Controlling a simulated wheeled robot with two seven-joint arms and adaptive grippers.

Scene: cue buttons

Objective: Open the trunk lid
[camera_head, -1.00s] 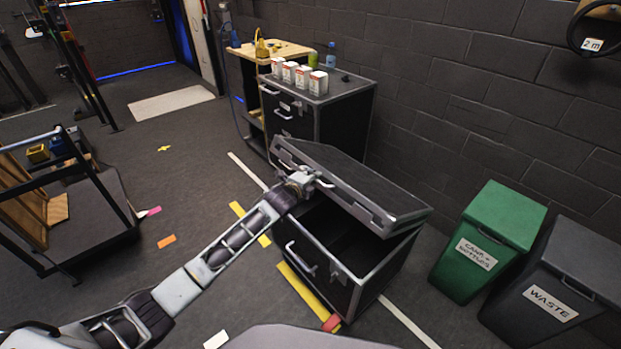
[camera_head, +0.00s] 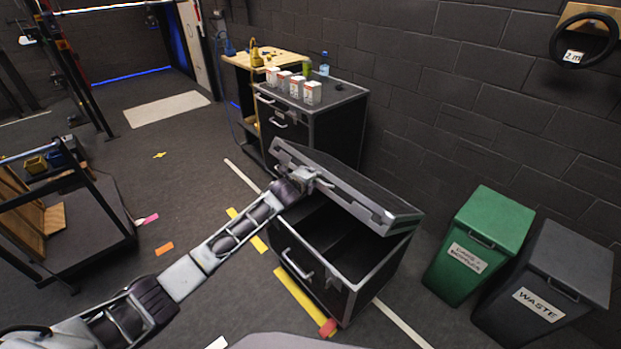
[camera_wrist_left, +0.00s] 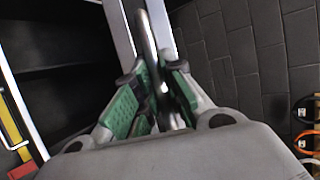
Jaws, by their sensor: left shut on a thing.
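The black trunk (camera_head: 368,275) with silver edges stands on the floor in the head view. Its lid (camera_head: 345,185) is tilted partly open, with a dark gap at the front showing the inside. My left gripper (camera_head: 308,178) is at the lid's front edge, shut on the lid handle. In the left wrist view the green-padded fingers of the left gripper (camera_wrist_left: 155,95) close around the grey handle bar (camera_wrist_left: 148,40). The dark trunk interior (camera_wrist_left: 60,60) shows at the left there. My right gripper is not in view.
A second black case (camera_head: 335,130) with small white boxes on top stands behind the trunk. A green bin (camera_head: 478,240) and a grey waste bin (camera_head: 550,285) stand to the right near the wall. A rack (camera_head: 70,205) stands at the left.

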